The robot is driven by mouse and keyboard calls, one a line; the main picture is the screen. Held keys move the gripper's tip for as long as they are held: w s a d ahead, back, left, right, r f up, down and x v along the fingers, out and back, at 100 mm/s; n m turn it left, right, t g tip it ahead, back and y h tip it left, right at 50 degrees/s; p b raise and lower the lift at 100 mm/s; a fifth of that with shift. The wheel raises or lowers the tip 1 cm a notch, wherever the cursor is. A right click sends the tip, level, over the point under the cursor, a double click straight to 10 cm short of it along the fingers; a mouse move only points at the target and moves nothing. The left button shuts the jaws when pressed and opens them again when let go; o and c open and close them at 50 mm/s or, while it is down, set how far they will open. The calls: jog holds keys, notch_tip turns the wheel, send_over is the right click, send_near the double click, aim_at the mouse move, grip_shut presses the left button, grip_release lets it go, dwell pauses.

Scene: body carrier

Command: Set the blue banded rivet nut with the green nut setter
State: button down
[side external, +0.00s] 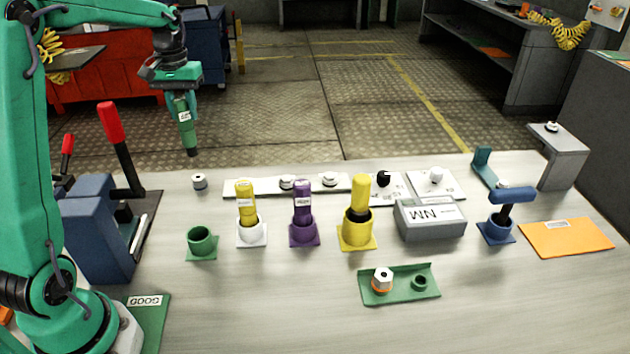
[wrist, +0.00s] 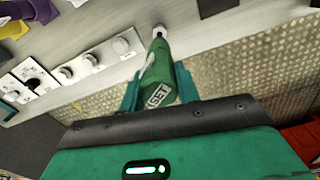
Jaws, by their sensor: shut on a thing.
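My gripper (side external: 180,98) is shut on the green nut setter (side external: 185,130) and holds it above the back left of the bench, tip down and slightly tilted. In the wrist view the setter (wrist: 161,75) sits between my gripper's fingers (wrist: 160,88) with a SET label. A small pale round fitting with a dark top (side external: 199,181) stands on the bench below the setter tip, apart from it in the side view. I cannot make out a blue band on any fitting. The green holder (side external: 202,243) is empty.
White-yellow (side external: 246,205), purple (side external: 302,205) and yellow (side external: 360,210) tools stand in holders. A grey NM box (side external: 430,220) and blue-handled tool (side external: 511,195) are to the right. A green tray (side external: 405,290) holds an orange-banded nut (side external: 382,279). A red-handled lever press (side external: 115,140) stands left.

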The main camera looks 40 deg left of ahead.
aim_at(189, 135)
jog(key=shift+f, duration=0.1)
dwell(0.3)
jog(key=shift+f, duration=3.55)
dwell(0.5)
jog(key=shift+r, duration=3.6)
jog(key=shift+d, duration=0.1)
